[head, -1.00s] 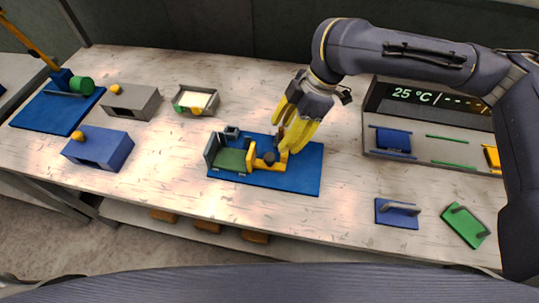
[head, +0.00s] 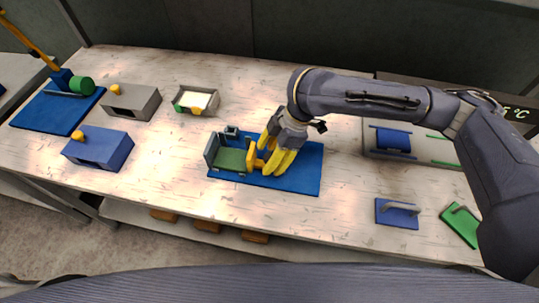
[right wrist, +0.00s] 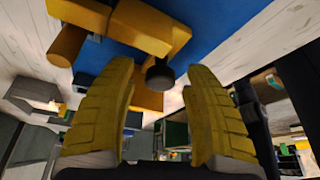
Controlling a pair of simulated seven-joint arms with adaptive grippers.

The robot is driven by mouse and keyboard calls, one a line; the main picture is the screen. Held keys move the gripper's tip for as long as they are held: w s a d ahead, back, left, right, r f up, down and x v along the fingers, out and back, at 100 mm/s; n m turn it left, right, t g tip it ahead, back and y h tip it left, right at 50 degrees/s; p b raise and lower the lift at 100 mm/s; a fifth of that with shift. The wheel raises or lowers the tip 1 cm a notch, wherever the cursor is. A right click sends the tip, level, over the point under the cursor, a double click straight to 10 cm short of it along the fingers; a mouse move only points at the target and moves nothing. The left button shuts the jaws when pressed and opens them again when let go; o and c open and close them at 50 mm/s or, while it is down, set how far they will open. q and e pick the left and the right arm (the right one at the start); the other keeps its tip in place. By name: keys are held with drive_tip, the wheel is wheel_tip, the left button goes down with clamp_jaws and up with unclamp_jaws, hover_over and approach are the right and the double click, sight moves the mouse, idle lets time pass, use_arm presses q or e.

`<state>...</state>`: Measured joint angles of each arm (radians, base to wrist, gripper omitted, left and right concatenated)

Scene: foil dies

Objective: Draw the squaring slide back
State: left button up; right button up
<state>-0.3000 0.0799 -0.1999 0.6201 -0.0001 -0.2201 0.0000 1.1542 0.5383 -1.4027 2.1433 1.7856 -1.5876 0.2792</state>
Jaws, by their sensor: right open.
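The yellow squaring slide (head: 252,157) sits on a blue base plate (head: 305,178), just right of a green bed (head: 229,160) with grey walls. In the right wrist view the slide (right wrist: 140,25) shows at the top, with a dark round knob (right wrist: 159,75) on a post. My right gripper (head: 268,160) is over the plate at the slide's right side and hides part of it. Its yellow fingers are open in the right wrist view (right wrist: 160,85), with the knob in line with the gap, near the fingertips. No grip on the knob shows. My left gripper is not in view.
A grey box (head: 131,102), a blue box (head: 97,148) and a small tray (head: 195,101) stand to the left. A blue handled plate (head: 397,214) and a green one (head: 465,226) lie at the right. The table in front of the base plate is clear.

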drive_tip(key=shift+o, duration=0.2)
clamp_jaws()
idle(0.6)
